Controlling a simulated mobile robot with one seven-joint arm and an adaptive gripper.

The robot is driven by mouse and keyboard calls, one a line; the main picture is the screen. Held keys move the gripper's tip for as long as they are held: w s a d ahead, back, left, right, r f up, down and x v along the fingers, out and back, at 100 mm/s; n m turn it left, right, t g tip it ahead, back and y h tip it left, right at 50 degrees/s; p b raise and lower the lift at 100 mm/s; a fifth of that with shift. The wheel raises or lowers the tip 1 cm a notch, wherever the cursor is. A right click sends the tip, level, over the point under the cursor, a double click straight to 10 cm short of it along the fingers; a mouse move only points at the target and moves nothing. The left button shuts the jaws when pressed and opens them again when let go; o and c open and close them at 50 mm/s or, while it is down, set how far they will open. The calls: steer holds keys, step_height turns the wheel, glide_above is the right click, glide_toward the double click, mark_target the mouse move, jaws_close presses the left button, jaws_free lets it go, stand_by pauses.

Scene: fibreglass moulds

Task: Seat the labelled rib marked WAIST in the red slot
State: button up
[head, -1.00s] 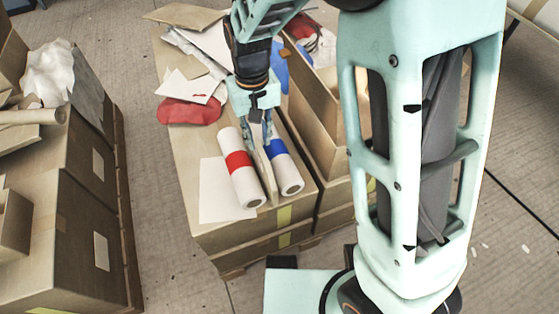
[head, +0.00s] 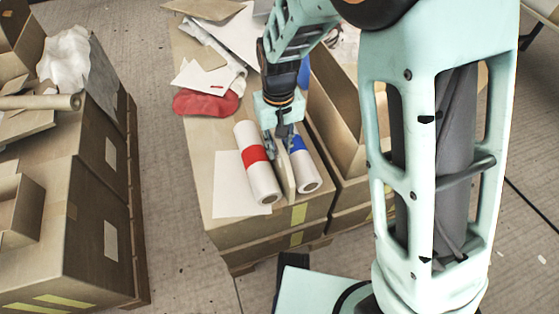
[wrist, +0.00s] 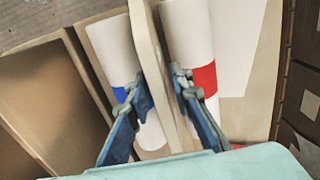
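A thin pale wooden rib (head: 286,178) stands on edge between two white rolls on the cardboard boxes; it also shows in the wrist view (wrist: 149,40). No WAIST lettering is readable. My gripper (head: 282,140) points down over the rib, between the rolls. In the wrist view its fingertips (wrist: 160,80) lie one on each side of the rib, close to its faces. I cannot tell whether they press on it. The rib's lower edge is hidden. I can make out no red slot.
A red-banded roll (head: 261,180) lies left of the rib and a blue-banded roll (head: 305,177) right. A white sheet (head: 232,190), a red cloth (head: 205,102) and an open carton (head: 335,115) surround them. More boxes (head: 95,205) stand across a floor gap on the left.

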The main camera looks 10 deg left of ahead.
steer(key=f+b, duration=0.1)
steer(key=f, duration=0.3)
steer(key=shift+w+f+b, duration=0.2)
steer(key=shift+f+b, duration=0.1)
steer(key=shift+b, duration=0.05)
jaws_close()
steer(key=shift+r, duration=0.1)
